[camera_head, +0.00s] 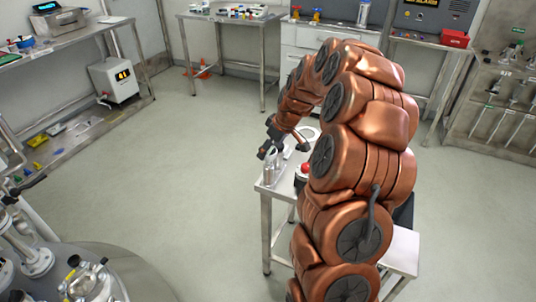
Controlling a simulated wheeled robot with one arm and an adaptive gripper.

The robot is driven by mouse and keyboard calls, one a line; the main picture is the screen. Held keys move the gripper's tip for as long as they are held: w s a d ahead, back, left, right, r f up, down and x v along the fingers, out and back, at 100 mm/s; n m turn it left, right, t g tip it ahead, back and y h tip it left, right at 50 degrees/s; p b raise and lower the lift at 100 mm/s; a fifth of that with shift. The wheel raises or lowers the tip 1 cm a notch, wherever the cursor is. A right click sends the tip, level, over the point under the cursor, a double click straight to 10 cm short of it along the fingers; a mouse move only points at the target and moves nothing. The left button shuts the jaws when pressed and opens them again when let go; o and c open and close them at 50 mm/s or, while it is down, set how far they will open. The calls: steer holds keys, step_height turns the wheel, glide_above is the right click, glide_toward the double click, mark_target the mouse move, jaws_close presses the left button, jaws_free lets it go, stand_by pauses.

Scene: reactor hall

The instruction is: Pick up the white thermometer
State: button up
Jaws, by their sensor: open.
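My gripper (272,146) is at the end of my copper-coloured arm, over the left back part of a small metal table (268,205). Its dark fingers are apart and nothing shows between them. I cannot make out the white thermometer for certain. Small pale items stand on the table close below and beside the gripper, too small to name. My arm hides much of the table top.
A red round-topped thing (306,168) is on the table by my arm. A metal bench (232,17) with small items stands at the back. A red box (455,38) is on the right bench. A steel vessel (125,265) stands front left. The floor left of the table is clear.

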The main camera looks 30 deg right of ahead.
steer(key=shift+x, duration=1.1)
steer(key=c, duration=1.4)
steer(key=shift+r, duration=0.15)
